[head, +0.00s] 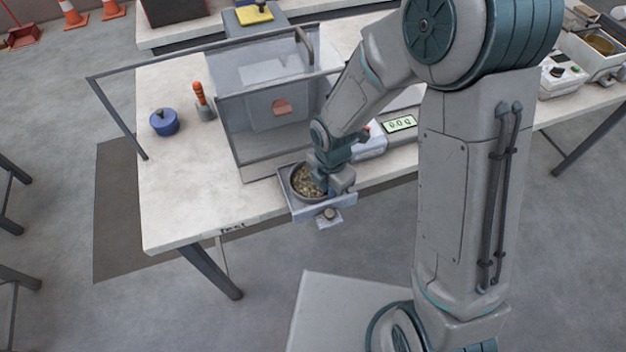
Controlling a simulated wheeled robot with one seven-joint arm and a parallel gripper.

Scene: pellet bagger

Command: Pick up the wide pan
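A round grey pan (295,186) with a pale, speckled load of pellets sits on a light tray or drawer (300,214) that juts from the table's front edge. It looks level. My gripper (327,189) points down at the pan's right side and covers part of its rim. The fingertips are small and partly hidden, so I cannot tell whether they are apart or closed on the rim.
A clear-walled box (262,135) stands right behind the pan. A blue lidded pot (164,122) and an orange-handled tool (199,94) are to its left. A scale display (399,124) is to the right. The table's front left (190,200) is clear.

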